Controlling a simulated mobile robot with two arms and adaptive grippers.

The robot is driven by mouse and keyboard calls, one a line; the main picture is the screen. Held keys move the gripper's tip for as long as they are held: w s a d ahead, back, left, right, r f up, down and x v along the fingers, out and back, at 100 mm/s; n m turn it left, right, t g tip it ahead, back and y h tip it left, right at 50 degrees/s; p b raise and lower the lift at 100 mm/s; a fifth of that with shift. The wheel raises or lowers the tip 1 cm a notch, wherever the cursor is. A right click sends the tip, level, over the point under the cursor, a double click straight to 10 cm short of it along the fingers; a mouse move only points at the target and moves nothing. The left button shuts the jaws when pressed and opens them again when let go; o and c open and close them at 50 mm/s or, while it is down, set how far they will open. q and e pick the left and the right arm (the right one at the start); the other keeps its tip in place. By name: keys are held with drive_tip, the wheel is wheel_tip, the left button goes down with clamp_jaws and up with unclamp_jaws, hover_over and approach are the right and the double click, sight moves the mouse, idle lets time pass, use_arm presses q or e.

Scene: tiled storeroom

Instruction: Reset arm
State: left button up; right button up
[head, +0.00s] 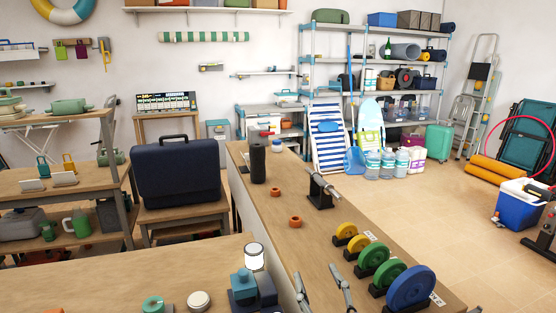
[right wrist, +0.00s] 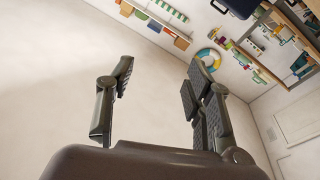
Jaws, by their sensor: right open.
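My right gripper (head: 316,272) shows at the bottom of the head view, its two fingers apart over the near part of the long wooden counter (head: 262,210). In the right wrist view the same gripper (right wrist: 160,78) is open, with nothing between its fingers. Behind the fingers in that view are a pale wall and, at the upper right, shelves. My left gripper is in neither view.
Weight plates, including a blue one (head: 410,287) and a green one (head: 388,275), stand right of my right gripper. A lit lantern (head: 254,257) and a blue-grey object (head: 243,286) stand to its left. A black cylinder (head: 257,164) stands farther back. The tiled floor at right has free room.

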drive_tip(key=s+d+f+m+g+h, duration=0.4)
drive_tip(key=d+f, duration=0.3)
drive_tip(key=f, duration=0.5)
drive_tip(key=s+d+f+g, duration=0.3)
drive_tip(key=s+f+g, duration=0.4)
drive_tip(key=s, duration=0.5)
drive_tip(key=s+d+f+g, duration=0.3)
drive_tip(key=s+f+g, duration=0.2)
drive_tip(key=s+f, duration=0.5)
wheel_tip(320, 180, down, 22)
drive_tip(key=s+p, duration=0.1)
drive_tip(key=s+d+f+g+p, duration=0.1)
drive_tip(key=s+d+f+g, duration=0.1)
drive_tip(key=s+f, duration=1.4)
drive_tip(key=shift+s+d+f, duration=0.35)
drive_tip(key=shift+s, duration=0.4)
